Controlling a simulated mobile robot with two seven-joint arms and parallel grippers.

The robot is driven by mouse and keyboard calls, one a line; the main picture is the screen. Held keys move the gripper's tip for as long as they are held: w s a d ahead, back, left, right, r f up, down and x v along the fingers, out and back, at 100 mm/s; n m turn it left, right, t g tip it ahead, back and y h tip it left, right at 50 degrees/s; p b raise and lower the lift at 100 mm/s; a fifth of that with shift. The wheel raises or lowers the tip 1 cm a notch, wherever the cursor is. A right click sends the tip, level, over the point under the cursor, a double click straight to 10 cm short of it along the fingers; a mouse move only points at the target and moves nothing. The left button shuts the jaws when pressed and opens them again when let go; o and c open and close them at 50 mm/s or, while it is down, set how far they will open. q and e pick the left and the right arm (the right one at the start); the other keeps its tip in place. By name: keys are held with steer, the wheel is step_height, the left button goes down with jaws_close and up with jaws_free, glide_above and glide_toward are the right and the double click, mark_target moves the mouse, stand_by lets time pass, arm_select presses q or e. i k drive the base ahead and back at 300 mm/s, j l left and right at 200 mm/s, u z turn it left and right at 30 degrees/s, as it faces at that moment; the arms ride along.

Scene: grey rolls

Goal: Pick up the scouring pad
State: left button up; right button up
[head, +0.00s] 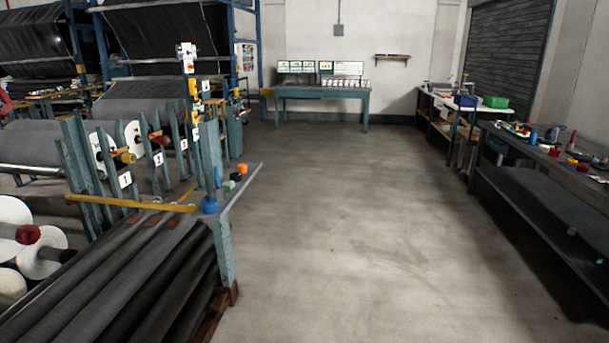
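I cannot make out a scouring pad for certain. A small pale green item (571,232) lies on the lower shelf of the right workbench. Neither of my grippers is in view.
Grey rolls (120,275) fill the left foreground. The right workbench (540,150) carries tools and red and blue items. A table with a green bin (495,101) stands beyond it. A teal table (320,92) stands at the back wall. The concrete floor (350,220) between is clear.

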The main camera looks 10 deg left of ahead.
mark_target(228, 185)
steer(key=i+u, duration=0.15)
steer(key=i, duration=0.5)
steer(key=i+l+u, duration=0.15)
steer(key=i, duration=0.45)
steer(key=i+j+u, duration=0.1)
steer(key=i+u, duration=0.55)
steer(key=u, duration=0.15)
steer(key=i+l+u, duration=0.15)
steer(key=i+u, duration=0.25)
steer(key=k, duration=0.1)
